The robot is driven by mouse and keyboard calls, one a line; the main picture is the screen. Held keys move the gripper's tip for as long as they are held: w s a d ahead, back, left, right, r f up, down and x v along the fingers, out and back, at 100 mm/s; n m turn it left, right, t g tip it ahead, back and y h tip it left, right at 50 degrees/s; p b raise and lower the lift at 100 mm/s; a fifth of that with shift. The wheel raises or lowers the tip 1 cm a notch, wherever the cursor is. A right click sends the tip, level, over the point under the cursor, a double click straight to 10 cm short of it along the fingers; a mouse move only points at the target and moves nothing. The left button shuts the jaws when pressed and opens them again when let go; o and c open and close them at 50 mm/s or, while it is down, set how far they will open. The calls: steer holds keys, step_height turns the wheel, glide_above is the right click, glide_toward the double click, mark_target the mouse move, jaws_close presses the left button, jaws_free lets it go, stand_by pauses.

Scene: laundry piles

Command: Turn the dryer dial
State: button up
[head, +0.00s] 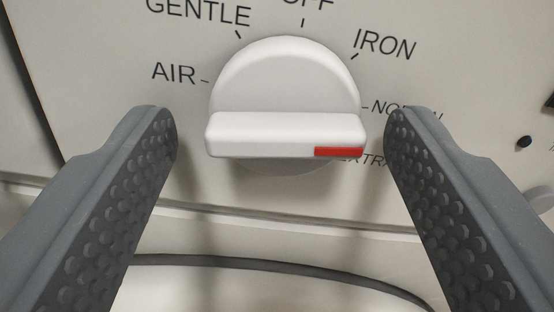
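The white dryer dial (284,84) is on the panel in the upper middle of the head view. It is a round knob with a raised bar grip (260,134) lying nearly level. A red mark (339,152) is at the bar's right end, beside the partly hidden label EXTRA. My gripper (283,130) is open, with one dark dimpled finger left of the bar and one right of it. Gaps show between both fingers and the bar in the picture. I cannot tell how far the fingertips are from the panel.
The pale panel (110,115) carries the labels AIR, GENTLE, IRON and a partly covered NORMAL around the dial; a top label is cut off. A small dark knob (524,141) is at the right edge. Below the panel's lower edge is a white curved surface with a dark seam (270,265).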

steer(key=shift+s, duration=0.1)
steer(key=s+d+b, duration=0.1)
steer(key=s+b, duration=0.1)
steer(key=s, duration=1.1)
steer(key=shift+s, duration=0.25)
